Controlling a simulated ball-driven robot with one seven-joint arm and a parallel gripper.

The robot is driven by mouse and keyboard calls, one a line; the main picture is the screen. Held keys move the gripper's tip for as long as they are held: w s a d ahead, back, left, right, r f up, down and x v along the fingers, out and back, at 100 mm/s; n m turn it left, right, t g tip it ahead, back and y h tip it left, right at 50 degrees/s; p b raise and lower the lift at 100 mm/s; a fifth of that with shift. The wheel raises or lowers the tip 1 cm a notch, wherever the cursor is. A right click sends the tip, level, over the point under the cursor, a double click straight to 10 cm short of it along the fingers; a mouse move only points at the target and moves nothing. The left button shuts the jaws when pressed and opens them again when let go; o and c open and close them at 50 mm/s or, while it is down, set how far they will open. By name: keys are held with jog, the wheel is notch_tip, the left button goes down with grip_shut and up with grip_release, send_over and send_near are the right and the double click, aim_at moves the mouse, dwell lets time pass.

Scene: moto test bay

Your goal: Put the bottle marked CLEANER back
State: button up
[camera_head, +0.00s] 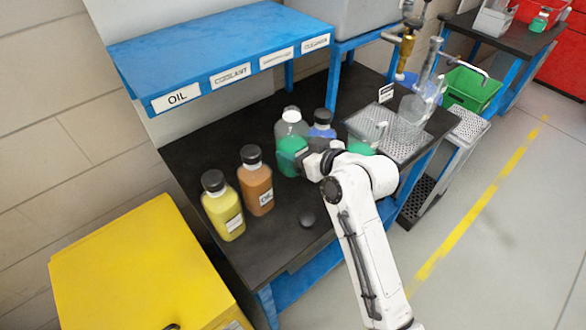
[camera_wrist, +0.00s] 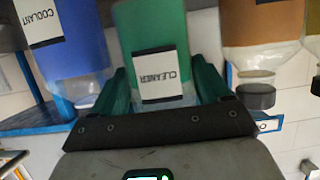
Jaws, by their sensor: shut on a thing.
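The CLEANER bottle (camera_head: 291,143) has a white cap, a clear upper part and green liquid below. It stands upright at the middle of the dark bench. In the wrist view the bottle (camera_wrist: 158,35) appears upside down, its white CLEANER label facing the camera. My gripper (camera_wrist: 164,85) is shut on it, one green finger on each side. In the head view my gripper (camera_head: 312,160) reaches it from the right and hides part of it. I cannot tell whether its base touches the bench.
A blue COOLANT bottle (camera_head: 322,126) is close behind, right. An orange-brown OIL bottle (camera_head: 257,183) and a yellow bottle (camera_head: 223,210) stand to the left. A blue shelf (camera_head: 215,45) with name labels overhangs the bench (camera_head: 285,230). Clear beakers (camera_head: 410,122) stand at right.

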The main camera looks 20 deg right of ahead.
jog(key=shift+f+p, duration=0.3)
jog(key=shift+f, duration=3.05)
jog(key=shift+f, duration=0.15)
jog(key=o, duration=1.2)
jog(key=b+v, duration=0.1)
jog(key=v, duration=1.1)
